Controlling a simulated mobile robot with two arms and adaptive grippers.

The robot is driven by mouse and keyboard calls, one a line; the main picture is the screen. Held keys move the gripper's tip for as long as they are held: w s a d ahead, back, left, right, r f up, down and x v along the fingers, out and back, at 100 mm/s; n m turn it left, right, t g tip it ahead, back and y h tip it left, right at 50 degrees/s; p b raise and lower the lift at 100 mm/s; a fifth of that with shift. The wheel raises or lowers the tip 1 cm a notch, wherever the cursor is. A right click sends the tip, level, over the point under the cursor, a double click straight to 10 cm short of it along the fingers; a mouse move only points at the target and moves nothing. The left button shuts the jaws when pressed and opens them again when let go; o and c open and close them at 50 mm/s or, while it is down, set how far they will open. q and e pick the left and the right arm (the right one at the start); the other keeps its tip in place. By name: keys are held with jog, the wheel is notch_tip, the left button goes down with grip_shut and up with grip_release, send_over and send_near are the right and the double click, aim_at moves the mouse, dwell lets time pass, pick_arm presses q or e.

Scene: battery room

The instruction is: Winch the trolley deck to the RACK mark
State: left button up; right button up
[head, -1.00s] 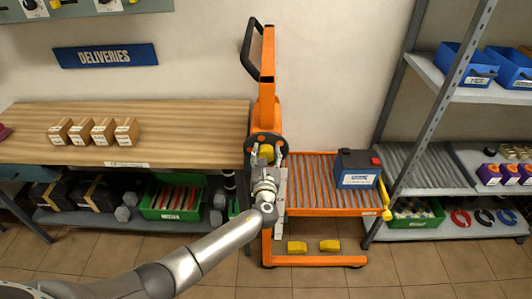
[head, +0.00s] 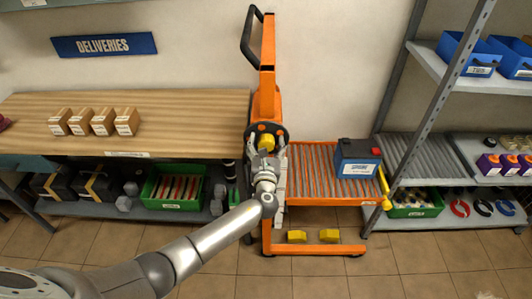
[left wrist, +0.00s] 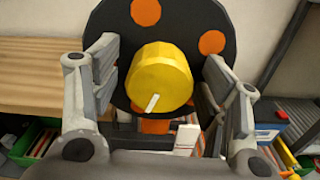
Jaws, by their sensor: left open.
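The orange trolley (head: 268,90) stands upright between the bench and the rack. Its roller deck (head: 310,165) sits low, near the height of the rack's middle roller shelf, and carries a dark blue battery (head: 357,162) with a red terminal. A black winch disc with orange spots is on the mast, with a yellow knob (head: 266,143) that also shows in the left wrist view (left wrist: 160,80). My left gripper (head: 267,155) is open at the knob, a finger on each side with gaps, in the left wrist view (left wrist: 160,85). A RACK mark cannot be made out. My right gripper is not in view.
The wooden bench (head: 190,110) with small cartons (head: 102,121) is at left, a green crate (head: 172,188) below it. The metal rack (head: 436,110) with blue bins stands at right. A yellow lever (head: 384,190) is at the deck's right end. Floor in front is clear.

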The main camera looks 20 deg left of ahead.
pick_arm(q)
jog(key=v, duration=1.2)
jog(key=shift+w, duration=0.1)
